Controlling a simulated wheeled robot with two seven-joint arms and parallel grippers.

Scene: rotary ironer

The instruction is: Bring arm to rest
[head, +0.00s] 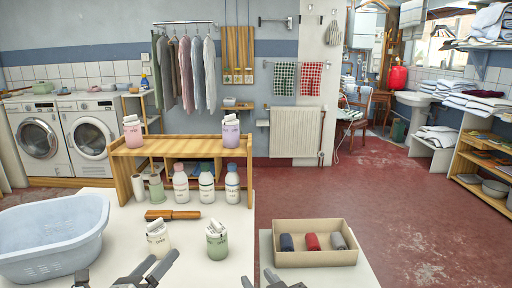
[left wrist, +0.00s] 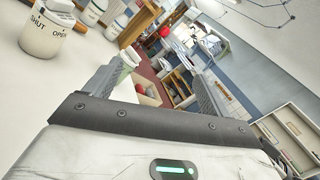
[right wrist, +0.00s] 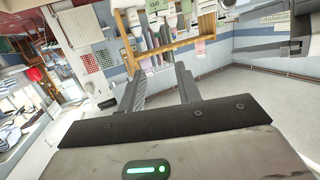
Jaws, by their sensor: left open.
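My left gripper (head: 148,266) is at the front edge of the head view, low beside the two jars on the white table. In the left wrist view its two fingers (left wrist: 152,82) stand wide apart with nothing between them. My right gripper (head: 262,279) is at the bottom edge of the head view, mostly cut off, near the tan box (head: 315,259). In the right wrist view its fingers (right wrist: 158,78) are apart and empty, with a narrower gap than the left.
A cream jar (head: 158,240) and a green jar (head: 216,242) stand close ahead of my left gripper. A pale blue basin (head: 50,240) is at the left. A wooden shelf (head: 125,165) with bottles stands behind. The tan box holds rolled cloths. Red floor lies open at the right.

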